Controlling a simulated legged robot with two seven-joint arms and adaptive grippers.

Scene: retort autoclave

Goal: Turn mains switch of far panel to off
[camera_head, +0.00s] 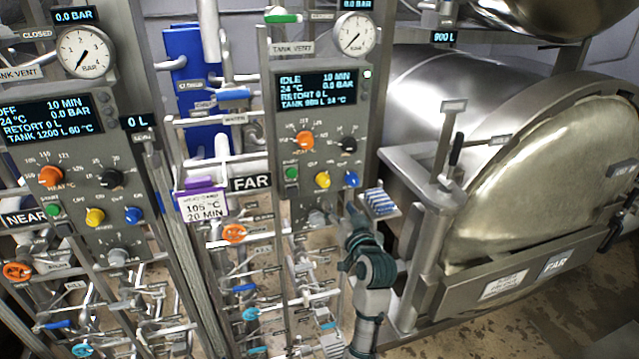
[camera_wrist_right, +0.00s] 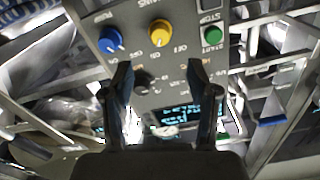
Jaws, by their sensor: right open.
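The far panel (camera_head: 340,110) is a grey box; its screen (camera_head: 317,90) reads IDLE. It carries an orange knob (camera_head: 305,141), a black knob (camera_head: 347,144), a green button (camera_head: 291,173), a yellow knob (camera_head: 322,180), a blue knob (camera_head: 351,179) and a grey knob (camera_head: 318,217) at its bottom. My right gripper (camera_head: 353,212) is just right of the grey knob, below the blue one. In the wrist view it is open and empty (camera_wrist_right: 160,70), facing the panel upside down; the grey knob is out of that view.
The near panel (camera_head: 75,150) stands at the left; its screen reads OFF. A large steel vessel (camera_head: 550,170) with a metal frame is at the right. Pipes and valves, including an orange one (camera_head: 234,233), crowd the space below and left of the far panel.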

